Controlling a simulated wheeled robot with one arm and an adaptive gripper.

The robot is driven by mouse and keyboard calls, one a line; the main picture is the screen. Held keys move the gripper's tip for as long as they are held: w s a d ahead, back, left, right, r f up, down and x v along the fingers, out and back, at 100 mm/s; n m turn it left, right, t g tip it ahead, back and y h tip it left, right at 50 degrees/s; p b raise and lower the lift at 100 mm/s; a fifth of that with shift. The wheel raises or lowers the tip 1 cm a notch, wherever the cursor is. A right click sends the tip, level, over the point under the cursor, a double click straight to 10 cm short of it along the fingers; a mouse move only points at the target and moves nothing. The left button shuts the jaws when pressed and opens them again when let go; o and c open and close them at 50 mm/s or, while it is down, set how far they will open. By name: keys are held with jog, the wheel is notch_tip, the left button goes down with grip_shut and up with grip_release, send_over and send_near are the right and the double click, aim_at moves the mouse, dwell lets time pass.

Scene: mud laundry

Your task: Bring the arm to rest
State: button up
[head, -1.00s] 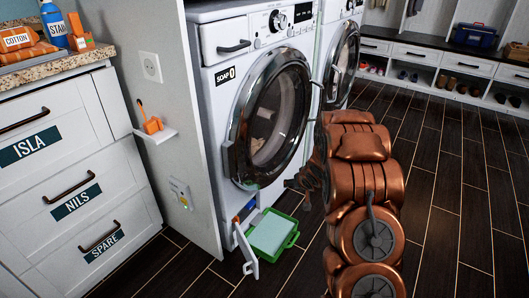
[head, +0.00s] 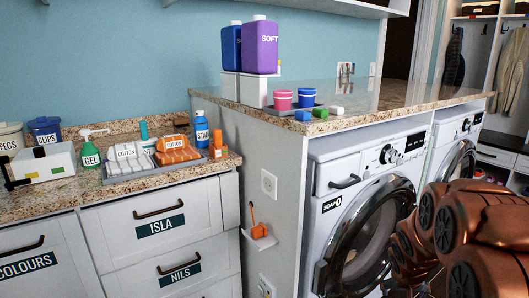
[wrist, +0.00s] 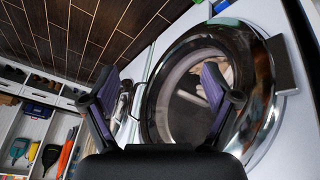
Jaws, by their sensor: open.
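My gripper (wrist: 160,110) shows in the wrist view with its two dark, purple-padded fingers spread wide. Nothing is between them. Behind the fingers is the round door (wrist: 255,95) of a front-loading washer, closed, with pale cloth visible through the glass; I cannot tell the distance to it. In the head view my copper-coloured arm (head: 470,235) is folded at the lower right, in front of the washers. My gripper is not clearly visible there.
The near washer (head: 335,195) stands under a stone counter (head: 400,90) holding a purple bottle (head: 260,48) and small cups. At left, a lower counter (head: 60,195) carries cloths and a gel bottle (head: 90,150). Shoe cubbies (wrist: 35,125) show in the wrist view.

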jog(key=s+a+r+n+g+y+p, duration=0.1)
jog(key=s+a+r+g+p, duration=0.1)
jog(key=s+a+r+p, duration=0.4)
jog(key=s+a+r+n+g+y+p, duration=0.1)
jog(key=s+a+r+p, duration=0.6)
jog(key=s+r, duration=0.7)
jog(key=s+a+r+n+g+y+p, duration=0.1)
jog(key=s+a+r+g+p, duration=0.2)
jog(key=s+a+r+p, duration=0.3)
jog(key=s+r+p, duration=0.1)
jog(key=s+r, duration=0.4)
jog(key=s, duration=0.2)
jog(key=shift+s+a+p, duration=0.2)
jog(key=shift+s+p, duration=0.15)
jog(key=shift+p, duration=0.05)
jog(key=shift+c, duration=0.3)
